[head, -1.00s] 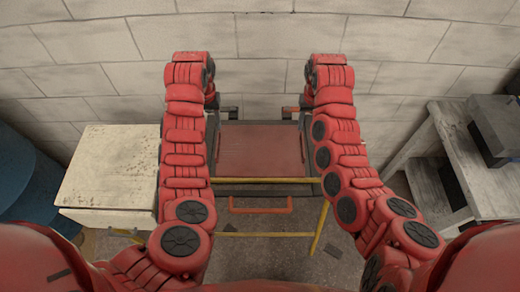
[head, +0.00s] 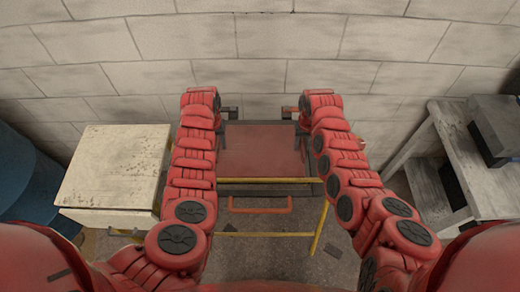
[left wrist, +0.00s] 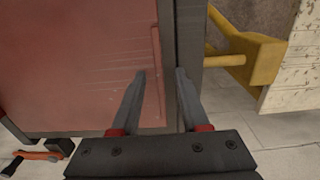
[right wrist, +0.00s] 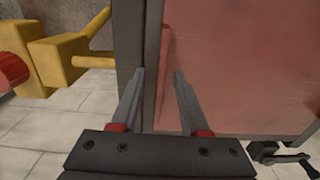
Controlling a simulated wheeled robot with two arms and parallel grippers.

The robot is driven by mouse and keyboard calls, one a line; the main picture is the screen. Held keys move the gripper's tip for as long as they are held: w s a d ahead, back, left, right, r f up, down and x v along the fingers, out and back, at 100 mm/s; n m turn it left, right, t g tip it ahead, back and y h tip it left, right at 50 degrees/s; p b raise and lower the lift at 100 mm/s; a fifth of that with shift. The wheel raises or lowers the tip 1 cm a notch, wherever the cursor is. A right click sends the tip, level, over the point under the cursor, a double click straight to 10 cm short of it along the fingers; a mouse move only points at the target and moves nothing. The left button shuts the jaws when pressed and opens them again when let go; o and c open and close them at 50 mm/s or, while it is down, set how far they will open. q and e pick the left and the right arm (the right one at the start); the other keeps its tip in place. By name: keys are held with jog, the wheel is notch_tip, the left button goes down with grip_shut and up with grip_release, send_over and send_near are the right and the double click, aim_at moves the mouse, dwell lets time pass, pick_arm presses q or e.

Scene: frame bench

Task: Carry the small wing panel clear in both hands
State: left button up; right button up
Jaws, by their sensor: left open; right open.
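The small wing panel (head: 260,148) is a flat red sheet, framed by dark bars, in the middle of the head view. My arms reach along its left and right sides and hide both grippers there. In the left wrist view my left gripper (left wrist: 160,73) is open over the panel's side edge (left wrist: 156,65), where red meets the dark bar. In the right wrist view my right gripper (right wrist: 159,73) is open over the opposite edge (right wrist: 165,60). Neither is closed on the panel. I cannot tell whether the fingertips touch it.
A black clamp (head: 230,112) and an orange-handled clamp (head: 290,112) sit at the frame's far corners. Yellow stand bars (head: 265,180) and an orange handle (head: 260,208) are in front. A pale cabinet (head: 115,170) stands left, a grey bench (head: 455,165) right, a block wall behind.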

pick_arm(q)
grip_shut()
pick_arm(e)
grip_shut()
pick_arm(q)
jog(key=shift+r, duration=0.1)
pick_arm(e)
jog(key=shift+r, duration=0.1)
dwell(1.0)
